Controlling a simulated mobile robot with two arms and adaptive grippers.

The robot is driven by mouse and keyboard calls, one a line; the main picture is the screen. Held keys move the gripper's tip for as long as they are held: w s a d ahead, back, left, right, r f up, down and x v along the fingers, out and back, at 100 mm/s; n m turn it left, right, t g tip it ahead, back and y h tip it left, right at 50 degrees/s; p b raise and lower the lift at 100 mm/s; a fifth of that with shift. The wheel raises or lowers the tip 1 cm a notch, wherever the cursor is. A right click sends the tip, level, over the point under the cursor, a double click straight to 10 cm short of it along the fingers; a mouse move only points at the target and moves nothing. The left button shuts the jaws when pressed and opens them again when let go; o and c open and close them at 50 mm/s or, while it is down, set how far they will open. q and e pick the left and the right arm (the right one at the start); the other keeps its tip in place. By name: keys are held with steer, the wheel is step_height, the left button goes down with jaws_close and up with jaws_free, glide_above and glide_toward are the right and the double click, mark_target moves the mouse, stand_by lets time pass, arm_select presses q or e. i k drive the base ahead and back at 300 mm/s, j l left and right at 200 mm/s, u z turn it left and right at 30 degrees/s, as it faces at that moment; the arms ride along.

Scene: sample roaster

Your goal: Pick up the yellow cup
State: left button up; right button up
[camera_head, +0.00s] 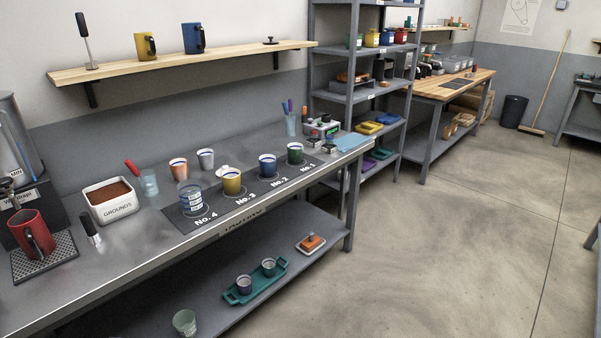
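A yellow cup (232,184) stands upright on the dark numbered mat (215,211) at the place marked No. 3. A small pale object (221,171) shows at its left rim; I cannot tell what it is. A yellow mug with a dark handle (144,48) also stands on the wooden wall shelf. Neither of my grippers is in view.
On the mat, a clear labelled cup (191,199) stands left of the yellow cup, and a blue cup (267,167) and green cup (295,154) stand right. Orange (179,170) and grey (206,159) cups stand behind. Open floor (440,240) lies before the steel bench.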

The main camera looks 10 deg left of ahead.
mark_target(232, 182)
steer(key=i+l+z, duration=0.15)
steer(key=i, duration=0.25)
steer(key=i+z, duration=0.2)
steer(key=i, duration=0.25)
